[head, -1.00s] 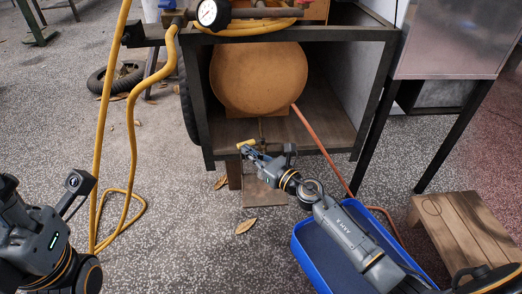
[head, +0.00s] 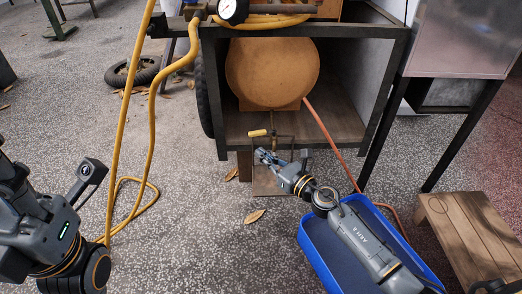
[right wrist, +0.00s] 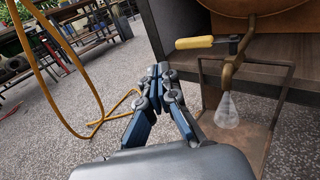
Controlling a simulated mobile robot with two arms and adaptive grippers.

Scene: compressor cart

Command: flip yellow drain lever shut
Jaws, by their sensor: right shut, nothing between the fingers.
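The yellow drain lever (head: 258,133) sticks out to the left of the drain valve below the round tan tank (head: 272,73). In the right wrist view the lever (right wrist: 195,42) lies about level, crosswise to the brass drain pipe (right wrist: 228,75). A clear, whitish cone, like spraying water (right wrist: 227,112), hangs under the pipe's mouth. My right gripper (head: 262,154) is shut and empty, just below the lever in the head view. In the right wrist view its fingertips (right wrist: 158,72) are left of and below the lever, apart from it. My left arm shows at the left; its fingers are not visible.
The dark cart frame (head: 305,146) stands around the tank. A yellow hose (head: 155,110) hangs at the left. An orange hose (head: 330,140) runs down past a blue tray (head: 315,246). A wooden step (head: 470,235) stands at the right. Open floor lies at left.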

